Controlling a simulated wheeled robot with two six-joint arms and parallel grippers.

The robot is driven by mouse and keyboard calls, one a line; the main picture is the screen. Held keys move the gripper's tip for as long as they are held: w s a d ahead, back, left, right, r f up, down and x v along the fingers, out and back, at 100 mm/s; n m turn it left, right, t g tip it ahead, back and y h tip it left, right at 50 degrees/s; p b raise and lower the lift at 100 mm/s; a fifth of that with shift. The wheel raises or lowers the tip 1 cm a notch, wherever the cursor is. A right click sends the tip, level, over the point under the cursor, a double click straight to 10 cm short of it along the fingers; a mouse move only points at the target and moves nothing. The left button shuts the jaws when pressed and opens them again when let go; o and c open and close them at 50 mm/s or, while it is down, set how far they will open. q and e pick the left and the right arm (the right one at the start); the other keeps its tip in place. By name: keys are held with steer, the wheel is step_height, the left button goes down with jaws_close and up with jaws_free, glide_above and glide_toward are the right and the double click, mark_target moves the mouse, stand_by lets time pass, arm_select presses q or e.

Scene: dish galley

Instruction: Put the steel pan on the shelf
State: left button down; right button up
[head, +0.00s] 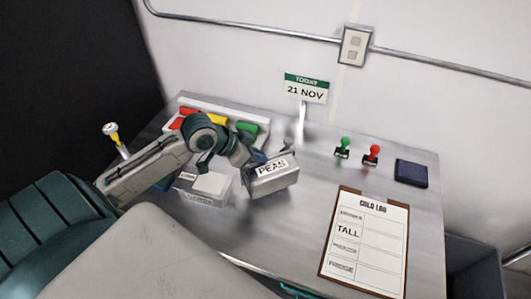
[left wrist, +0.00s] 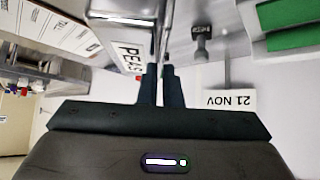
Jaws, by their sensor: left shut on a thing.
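The steel pan (head: 271,183) with a white PEAS label is near the middle of the steel counter in the head view. Its labelled wall also shows in the left wrist view (left wrist: 131,58). My left gripper (head: 256,159) is at the pan's back edge. In the left wrist view its two fingers (left wrist: 159,72) are close together on the pan's thin rim. I cannot tell whether the pan's base touches the counter. I cannot make out the shelf. My right gripper is not in view.
A pale labelled container (head: 207,189) stands just left of the pan. Behind is a tray of coloured blocks (head: 247,127). A date sign (head: 305,89) stands at the back. Green and red stamps (head: 372,154), an ink pad (head: 411,173) and a clipboard (head: 365,243) are on the right.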

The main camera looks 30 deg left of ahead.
arm_select(q)
steer(key=w+f+p, duration=0.3)
steer(key=w, duration=0.1)
steer(key=shift+w+f, duration=0.15)
steer(key=shift+f, duration=0.25)
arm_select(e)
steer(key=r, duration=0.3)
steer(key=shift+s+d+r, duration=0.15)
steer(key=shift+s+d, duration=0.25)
arm_select(q)
steer(key=shift+f, duration=0.1)
steer(key=shift+f, duration=0.15)
steer(key=c, duration=1.7)
jaws_free()
steer(key=shift+c, duration=0.2)
steer(key=shift+o, duration=0.7)
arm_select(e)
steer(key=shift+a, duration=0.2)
arm_select(q)
steer(key=shift+a+r, duration=0.1)
steer(key=shift+r, duration=0.15)
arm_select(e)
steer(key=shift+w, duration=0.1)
